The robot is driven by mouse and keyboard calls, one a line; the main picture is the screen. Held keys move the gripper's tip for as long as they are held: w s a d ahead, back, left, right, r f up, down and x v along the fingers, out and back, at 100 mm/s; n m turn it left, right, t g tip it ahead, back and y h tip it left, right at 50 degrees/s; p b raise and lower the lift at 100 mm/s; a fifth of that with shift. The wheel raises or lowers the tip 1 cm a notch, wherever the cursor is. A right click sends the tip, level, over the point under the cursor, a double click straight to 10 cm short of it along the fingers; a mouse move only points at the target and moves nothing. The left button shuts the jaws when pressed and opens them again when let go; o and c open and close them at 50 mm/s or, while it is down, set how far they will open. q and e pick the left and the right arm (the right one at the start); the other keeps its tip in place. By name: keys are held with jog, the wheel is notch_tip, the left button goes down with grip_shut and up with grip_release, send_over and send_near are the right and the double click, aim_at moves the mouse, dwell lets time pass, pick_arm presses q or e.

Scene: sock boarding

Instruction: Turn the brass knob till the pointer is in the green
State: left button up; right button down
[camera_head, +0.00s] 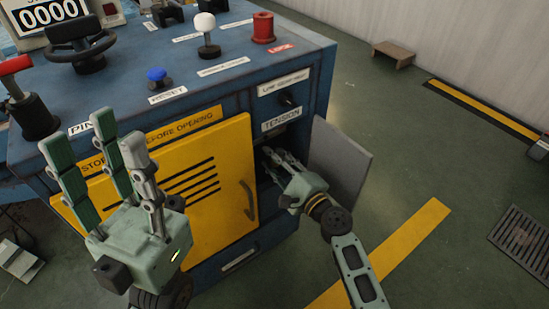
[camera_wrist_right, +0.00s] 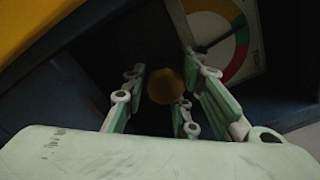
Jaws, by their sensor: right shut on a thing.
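The brass knob (camera_wrist_right: 163,86) shows in the right wrist view, dim, between the fingers of my right gripper (camera_wrist_right: 166,78), which is shut on it. A dial (camera_wrist_right: 208,28) with green, yellow and red bands is beside it at the upper right. In the head view my right gripper (camera_head: 274,157) reaches into the dark opening under the TENSION label (camera_head: 283,118), hiding the knob. My left gripper (camera_head: 97,140) is open and empty, fingers up, before the cabinet.
A grey door (camera_head: 340,158) stands open right of the opening. The blue cabinet (camera_head: 225,70) carries a yellow panel (camera_head: 215,215), a blue button (camera_head: 157,75), a white-knobbed lever (camera_head: 205,22) and a red knob (camera_head: 263,25). The floor to the right is mostly clear.

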jog(key=shift+s+f+m+p, duration=0.15)
jog(key=shift+f+m+p, duration=0.25)
jog(key=shift+m, duration=0.6)
jog(key=c, duration=1.5)
grip_release()
jog(key=shift+r, duration=0.1)
jog(key=shift+s+d, duration=0.25)
jog(key=shift+s, duration=0.05)
jog(key=v, duration=1.1)
jog(key=shift+s, duration=0.15)
